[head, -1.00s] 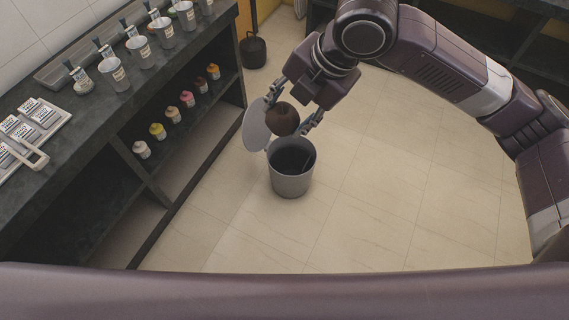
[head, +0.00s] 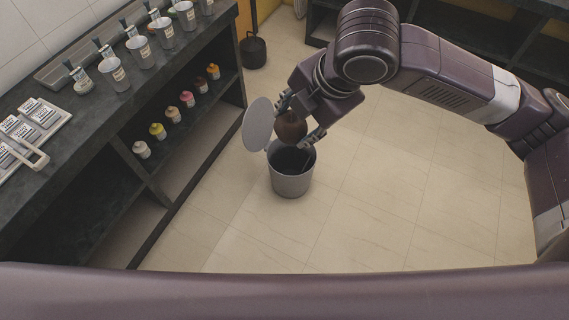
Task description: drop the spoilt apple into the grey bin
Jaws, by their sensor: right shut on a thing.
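The spoilt apple (head: 291,128) is dark brown and round. My right gripper (head: 299,134) is shut on it, with a finger on each side. They hang just above the open mouth of the grey bin, over its back part. The grey bin (head: 291,184) stands upright on the floor. Its round lid (head: 258,125) is tipped up at the back left. The bin's inside looks dark, and I cannot make out what it holds. My left gripper is not in view.
A dark counter (head: 190,62) with steel canisters (head: 140,50) stands along the left, with small coloured-top bottles (head: 157,131) on its shelf. A dark long-handled thing (head: 253,52) stands behind. The floor right of the bin is clear.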

